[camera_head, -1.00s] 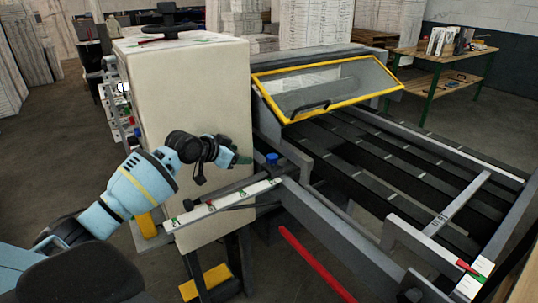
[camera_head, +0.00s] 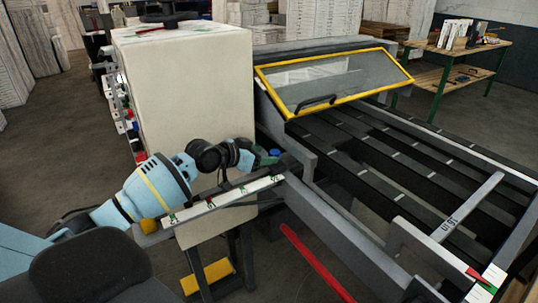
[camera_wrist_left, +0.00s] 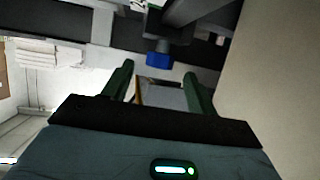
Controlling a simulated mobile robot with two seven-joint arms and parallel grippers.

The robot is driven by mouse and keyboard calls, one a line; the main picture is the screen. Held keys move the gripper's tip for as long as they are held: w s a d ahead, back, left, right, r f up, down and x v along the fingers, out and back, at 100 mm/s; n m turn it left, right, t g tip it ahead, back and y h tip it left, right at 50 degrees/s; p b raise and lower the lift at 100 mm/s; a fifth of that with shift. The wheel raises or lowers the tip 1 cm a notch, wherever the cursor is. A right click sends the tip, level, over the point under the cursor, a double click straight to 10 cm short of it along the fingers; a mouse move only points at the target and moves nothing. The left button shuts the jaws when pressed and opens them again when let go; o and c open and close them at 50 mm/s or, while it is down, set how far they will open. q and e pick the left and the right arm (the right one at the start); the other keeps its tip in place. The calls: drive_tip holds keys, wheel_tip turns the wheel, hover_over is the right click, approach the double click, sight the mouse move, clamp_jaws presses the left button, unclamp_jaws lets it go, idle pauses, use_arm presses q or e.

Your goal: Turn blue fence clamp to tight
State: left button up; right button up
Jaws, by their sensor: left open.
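The blue fence clamp (camera_head: 275,153) is a small blue knob at the left end of the grey fence rail, beside the beige cabinet. In the left wrist view the blue clamp (camera_wrist_left: 158,60) sits just beyond the fingertips, between their lines. My left gripper (camera_head: 266,160) is right by the clamp in the head view. In the left wrist view its green fingers (camera_wrist_left: 160,78) are apart with nothing between them. I cannot tell whether a finger touches the clamp. My right gripper is not in view.
A white scale rail (camera_head: 222,199) runs below my left arm. The beige cabinet (camera_head: 185,90) stands behind it. A yellow-framed guard (camera_head: 335,80) covers the black slatted bed. A red bar (camera_head: 315,262) lies in front. A wooden table (camera_head: 460,60) stands at the back right.

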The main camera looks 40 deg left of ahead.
use_arm(q)
drive_tip(key=shift+x, duration=1)
drive_tip(key=shift+w+d+f, duration=0.15)
drive_tip(key=shift+w, duration=0.25)
